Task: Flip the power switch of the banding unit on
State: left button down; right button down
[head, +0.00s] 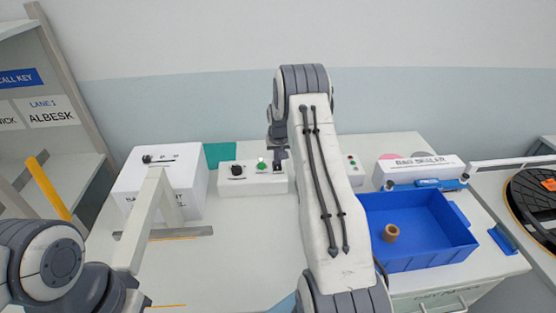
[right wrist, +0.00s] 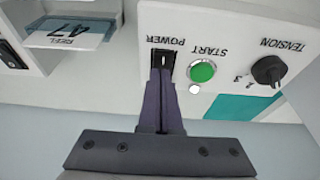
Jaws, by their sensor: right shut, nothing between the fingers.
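The power switch (right wrist: 163,60) is a small black rocker with a white mark, set in a white control panel (right wrist: 218,28). It sits under the label POWER, which appears upside down in the right wrist view. My right gripper (right wrist: 160,74) is shut and empty, its fingertips right at the switch's near edge. I cannot tell whether they touch it, and they hide part of it. In the head view the right gripper (head: 279,167) is at the right end of the panel (head: 253,184), covering the switch there. My left gripper is not in view.
A green START button (right wrist: 202,71) and a black TENSION knob (right wrist: 268,70) are beside the switch. A white box (head: 165,180) stands left of the panel. A blue tray (head: 440,258) holding a brown roll (head: 390,232) is at the right.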

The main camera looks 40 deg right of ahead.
aim_at(278, 167)
jog(key=shift+r, duration=0.1)
jog(key=shift+r+p, duration=0.3)
jog(key=shift+r, duration=0.05)
jog(key=v, duration=0.1)
jog(key=p+v, duration=0.2)
jog(key=shift+w+r, duration=0.2)
jog(key=shift+w, duration=0.05)
jog(key=s+b+v, duration=0.2)
jog(key=b+v, duration=0.1)
jog(key=v, duration=0.6)
jog(key=shift+a, duration=0.4)
jog(key=shift+a, duration=0.1)
